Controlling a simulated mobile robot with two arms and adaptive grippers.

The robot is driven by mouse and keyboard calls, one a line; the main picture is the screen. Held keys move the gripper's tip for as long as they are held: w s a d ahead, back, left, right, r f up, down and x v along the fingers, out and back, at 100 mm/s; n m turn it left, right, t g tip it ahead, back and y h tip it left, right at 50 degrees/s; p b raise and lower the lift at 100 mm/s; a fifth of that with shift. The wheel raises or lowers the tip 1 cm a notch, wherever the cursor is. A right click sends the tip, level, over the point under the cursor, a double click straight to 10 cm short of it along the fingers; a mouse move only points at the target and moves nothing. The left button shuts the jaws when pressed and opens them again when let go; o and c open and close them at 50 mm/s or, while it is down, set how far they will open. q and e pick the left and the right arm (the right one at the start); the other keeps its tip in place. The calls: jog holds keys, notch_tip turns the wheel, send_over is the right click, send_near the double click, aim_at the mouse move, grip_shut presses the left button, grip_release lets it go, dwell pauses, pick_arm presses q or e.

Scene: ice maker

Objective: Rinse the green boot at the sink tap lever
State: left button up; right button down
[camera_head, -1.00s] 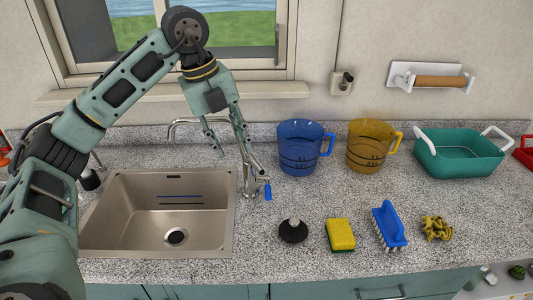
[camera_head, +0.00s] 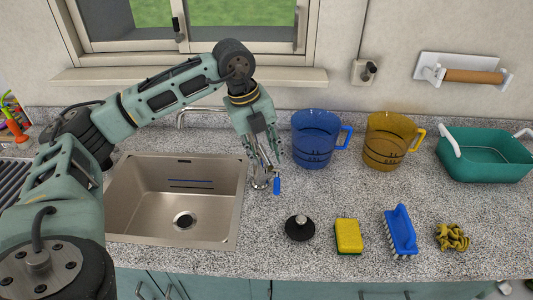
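The sink tap stands at the back right corner of the steel sink (camera_head: 135,190), with its spout (camera_head: 205,111) reaching left over the basin. The tap lever (camera_head: 277,186) has a blue end that hangs at the tap's right side. My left gripper (camera_head: 268,166) points down right above the tap base and lever, and its fingers partly cover them. I cannot tell whether the fingers touch the lever or how far apart they are. No green boot shows in this view. My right gripper is out of view.
A blue jug (camera_head: 315,140) stands close right of my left gripper, with an amber jug (camera_head: 388,140) and a teal basin (camera_head: 485,170) beyond. A black stopper (camera_head: 300,229), yellow sponge (camera_head: 348,236), blue brush (camera_head: 401,232) and yellow-green bunched item (camera_head: 452,237) lie along the front.

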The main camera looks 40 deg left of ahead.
pick_arm(q)
jog(key=shift+x, duration=1.2)
jog(key=shift+s, duration=0.1)
grip_shut()
